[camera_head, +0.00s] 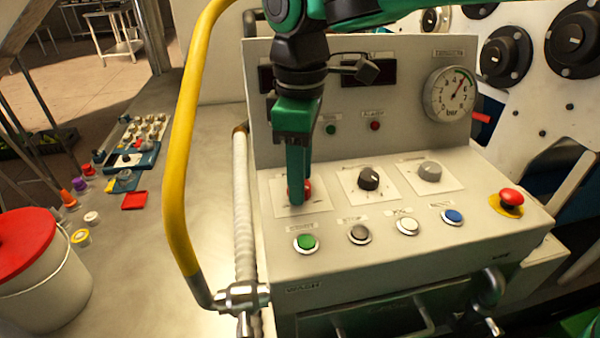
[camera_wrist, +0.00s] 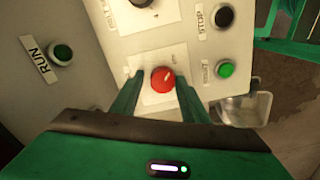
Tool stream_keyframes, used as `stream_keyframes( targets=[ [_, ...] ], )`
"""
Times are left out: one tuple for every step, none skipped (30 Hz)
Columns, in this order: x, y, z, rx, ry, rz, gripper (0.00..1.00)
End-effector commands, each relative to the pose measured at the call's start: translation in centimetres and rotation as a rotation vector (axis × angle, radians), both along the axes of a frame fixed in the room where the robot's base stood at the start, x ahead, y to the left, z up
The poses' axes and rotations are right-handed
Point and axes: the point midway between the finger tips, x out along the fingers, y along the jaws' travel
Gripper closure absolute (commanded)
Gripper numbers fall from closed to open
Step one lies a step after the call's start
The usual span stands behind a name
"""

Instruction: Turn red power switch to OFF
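The red power switch (camera_wrist: 163,80) is a round red knob with a pale pointer mark, on a white square plate (camera_wrist: 182,57) of the grey control panel (camera_head: 375,245). In the wrist view the mark points to the upper right. My gripper (camera_wrist: 160,82) has its two green fingers on either side of the knob, with a small gap at least on the left. In the head view my gripper (camera_head: 298,198) points down at the panel's left dial and partly hides the red switch (camera_head: 307,189). The ON and OFF labels are not readable.
A black knob (camera_head: 369,178) and a grey knob (camera_head: 429,171) stand right of the switch. Several push buttons line the front, with a red emergency stop (camera_head: 511,198) at the right. A yellow rail (camera_head: 176,160) rises left of the panel. A pressure gauge (camera_head: 450,95) is behind.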

Motion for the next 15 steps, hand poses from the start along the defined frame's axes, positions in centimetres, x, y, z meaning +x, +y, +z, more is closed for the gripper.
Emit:
stream_keyframes(
  targets=[
    [0.0, 0.0, 0.0, 0.0, 0.001, -0.001, 0.49],
    [0.0, 0.0, 0.0, 0.0, 0.001, 0.0, 0.49],
    [-0.1, 0.0, 0.0, 0.0, 0.001, 0.002, 0.49],
    [-0.1, 0.1, 0.0, -0.001, 0.001, 0.003, 0.49],
    [-0.1, 0.1, 0.0, -0.001, 0.001, 0.003, 0.49],
    [-0.2, 0.1, 0.0, -0.001, 0.001, 0.004, 0.49],
    [-0.2, 0.1, 0.0, -0.001, 0.001, 0.005, 0.49],
    [-0.2, 0.1, 0.0, -0.001, 0.002, 0.005, 0.49],
    [-0.2, 0.1, 0.0, -0.001, 0.002, 0.006, 0.49],
    [-0.2, 0.1, 0.0, 0.0, 0.002, 0.006, 0.49],
    [-0.2, 0.1, 0.2, 0.0, 0.001, 0.006, 0.49],
    [-0.2, 0.2, 0.4, 0.0, 0.001, 0.007, 0.49],
    [-0.2, 0.2, 0.6, 0.001, 0.001, 0.007, 0.49],
    [-0.2, 0.2, 0.9, 0.001, 0.001, 0.007, 0.49],
    [-0.1, 0.2, 1.5, 0.001, 0.001, 0.006, 0.49]
  ],
)
